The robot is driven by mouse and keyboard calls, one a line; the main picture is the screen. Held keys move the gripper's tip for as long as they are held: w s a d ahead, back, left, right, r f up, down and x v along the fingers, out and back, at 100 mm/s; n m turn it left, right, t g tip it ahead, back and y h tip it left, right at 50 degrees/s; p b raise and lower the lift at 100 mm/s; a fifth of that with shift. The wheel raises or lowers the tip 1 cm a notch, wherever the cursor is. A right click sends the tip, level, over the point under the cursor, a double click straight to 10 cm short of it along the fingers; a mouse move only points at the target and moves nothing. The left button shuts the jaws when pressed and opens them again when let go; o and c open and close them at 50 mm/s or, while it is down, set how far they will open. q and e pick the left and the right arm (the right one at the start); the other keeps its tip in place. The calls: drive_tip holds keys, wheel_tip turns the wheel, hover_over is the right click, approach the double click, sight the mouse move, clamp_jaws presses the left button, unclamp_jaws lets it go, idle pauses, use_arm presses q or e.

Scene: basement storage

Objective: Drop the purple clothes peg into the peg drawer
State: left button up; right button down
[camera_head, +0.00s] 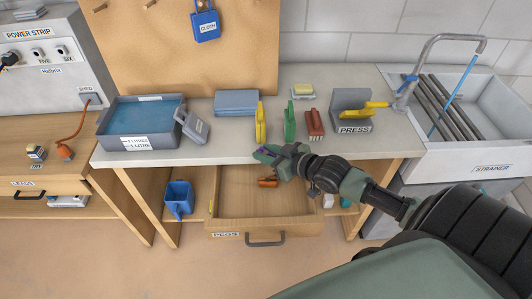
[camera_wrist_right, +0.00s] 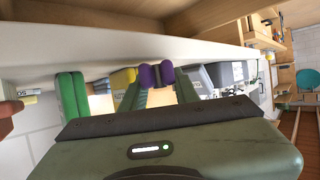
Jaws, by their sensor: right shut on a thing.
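The peg drawer (camera_head: 232,205) is pulled out below the counter, with a "PEGS" label and a dark handle on its front. An orange-brown peg (camera_head: 267,182) lies inside toward the back; much of the drawer floor is bare. My right gripper (camera_head: 266,154) is over the back part of the drawer, close to the counter's front edge. It is shut on the purple clothes peg (camera_wrist_right: 156,75), which sits between the fingertips in the wrist view. In the head view the fingers hide most of the peg. My left gripper is not in view.
The counter edge (camera_head: 220,158) runs just behind my gripper. On the counter stand yellow (camera_head: 260,125), green (camera_head: 290,122) and red (camera_head: 314,124) upright things and a grey press (camera_head: 350,108). A blue container (camera_head: 179,199) is left of the drawer. A sink (camera_head: 480,100) is at right.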

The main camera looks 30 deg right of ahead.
drive_tip(key=shift+f, duration=0.3)
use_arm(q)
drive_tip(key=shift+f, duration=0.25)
use_arm(e)
drive_tip(key=shift+r, duration=0.1)
drive_tip(key=c, duration=1)
unclamp_jaws()
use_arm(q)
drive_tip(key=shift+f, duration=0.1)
use_arm(e)
drive_tip(key=v, duration=0.8)
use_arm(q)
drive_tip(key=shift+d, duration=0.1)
